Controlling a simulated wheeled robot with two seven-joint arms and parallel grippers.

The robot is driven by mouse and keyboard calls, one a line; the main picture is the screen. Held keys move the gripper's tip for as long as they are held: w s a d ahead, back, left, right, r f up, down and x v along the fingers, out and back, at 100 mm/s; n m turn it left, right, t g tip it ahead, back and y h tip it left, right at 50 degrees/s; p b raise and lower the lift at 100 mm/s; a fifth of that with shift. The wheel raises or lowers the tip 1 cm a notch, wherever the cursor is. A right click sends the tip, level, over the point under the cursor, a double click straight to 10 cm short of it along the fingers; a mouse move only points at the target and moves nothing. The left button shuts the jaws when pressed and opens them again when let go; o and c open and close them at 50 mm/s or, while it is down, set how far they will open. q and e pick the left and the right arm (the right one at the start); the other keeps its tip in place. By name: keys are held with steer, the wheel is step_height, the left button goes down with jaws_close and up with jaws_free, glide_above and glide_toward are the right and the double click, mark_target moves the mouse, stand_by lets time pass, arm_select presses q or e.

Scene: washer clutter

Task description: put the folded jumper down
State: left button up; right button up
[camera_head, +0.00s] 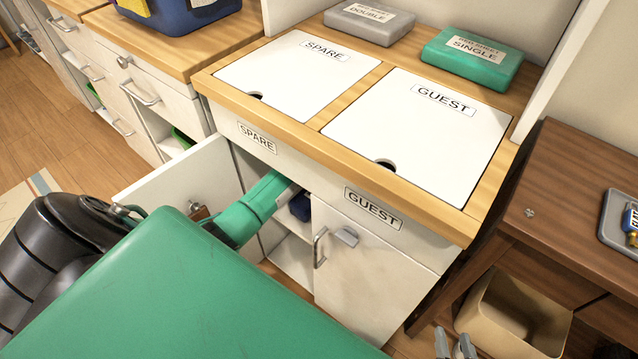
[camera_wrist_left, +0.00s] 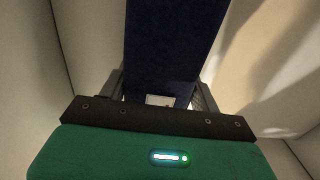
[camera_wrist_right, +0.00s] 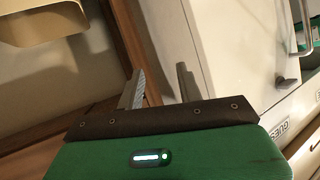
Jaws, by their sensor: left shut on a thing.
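The folded jumper (camera_wrist_left: 175,45) is dark navy with a small pale label in the left wrist view. My left gripper (camera_wrist_left: 160,92) is shut on it, one finger on each side. In the head view my left arm reaches into the open cupboard marked SPARE (camera_head: 257,138), and a bit of the jumper (camera_head: 300,207) shows inside, close above the shelf (camera_head: 294,225). I cannot tell if it touches the shelf. The left fingertips are mostly hidden in the head view. My right gripper (camera_head: 456,347) is open and empty, low in front of the brown table; its fingers stand apart in the right wrist view (camera_wrist_right: 160,90).
The SPARE door (camera_head: 165,180) stands open to the left of my left arm. The GUEST door (camera_head: 365,270) is shut. Two white lids (camera_head: 415,145) cover the top, with a grey box (camera_head: 369,22) and a green box (camera_head: 472,58) behind. A cardboard bin (camera_head: 513,315) stands at right.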

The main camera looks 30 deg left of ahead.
arm_select(q)
steer(key=shift+f, duration=0.15)
steer(key=o, duration=1.2)
arm_select(e)
steer(key=shift+a, duration=0.1)
arm_select(q)
step_height(320, 180, up, 7)
steer(key=shift+f+p, duration=0.15)
steer(key=shift+p, duration=0.65)
steer(key=shift+r, duration=0.6)
arm_select(e)
steer(key=d+g, duration=0.1)
steer(key=d+g+h, duration=0.1)
steer(key=d, duration=0.1)
steer(key=shift+s+d+f, duration=0.1)
steer(key=shift+s+f, duration=0.1)
steer(key=shift+s, duration=0.2)
